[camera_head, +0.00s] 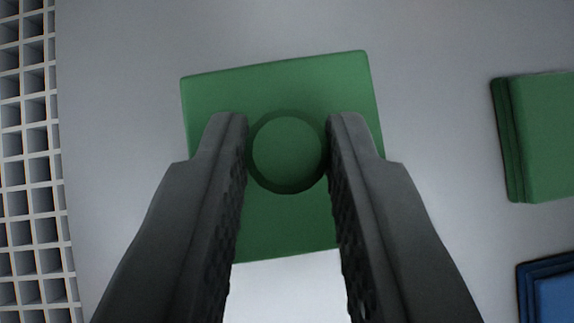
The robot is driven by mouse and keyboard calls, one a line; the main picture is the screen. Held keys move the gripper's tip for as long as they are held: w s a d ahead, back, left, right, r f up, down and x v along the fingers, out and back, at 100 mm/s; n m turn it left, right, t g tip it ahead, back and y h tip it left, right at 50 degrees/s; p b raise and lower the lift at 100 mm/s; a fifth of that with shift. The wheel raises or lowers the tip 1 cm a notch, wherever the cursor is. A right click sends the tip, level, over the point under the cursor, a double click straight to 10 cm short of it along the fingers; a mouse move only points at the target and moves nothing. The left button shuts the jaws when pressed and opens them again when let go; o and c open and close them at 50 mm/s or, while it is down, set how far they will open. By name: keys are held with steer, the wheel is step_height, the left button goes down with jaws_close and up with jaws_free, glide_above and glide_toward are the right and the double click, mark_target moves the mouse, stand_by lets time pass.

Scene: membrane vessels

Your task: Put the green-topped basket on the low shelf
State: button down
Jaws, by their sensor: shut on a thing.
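A green square top (290,225) with a round green knob (288,152) is in the middle of the camera view, turned slightly. I see it from above, so the basket's sides below the top are hidden. My gripper (288,150) is shut on the knob, one dark finger on each side of it. Another green-topped thing (548,138) stands at the right edge, partly cut off, with stepped dark green edges. I cannot tell from this view whether the held top is clear of the surface. I cannot make out the low shelf for certain.
A blue-topped thing (552,298) is cut off at the lower right corner. A white grid (30,170) runs along the left edge. Plain grey surface (430,60) lies around the held green top, bare between it and the things on the right.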

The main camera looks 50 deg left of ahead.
steer(key=shift+f, duration=1)
steer(key=c, duration=1.2)
jaws_free()
steer(key=shift+f, duration=0.1)
steer(key=shift+c, duration=0.2)
steer(key=shift+r, duration=0.25)
steer(key=v, duration=1.1)
steer(key=shift+s+d+r, duration=0.2)
steer(key=shift+s+d, duration=0.05)
steer(key=shift+d, duration=0.05)
steer(key=shift+w+r, duration=0.1)
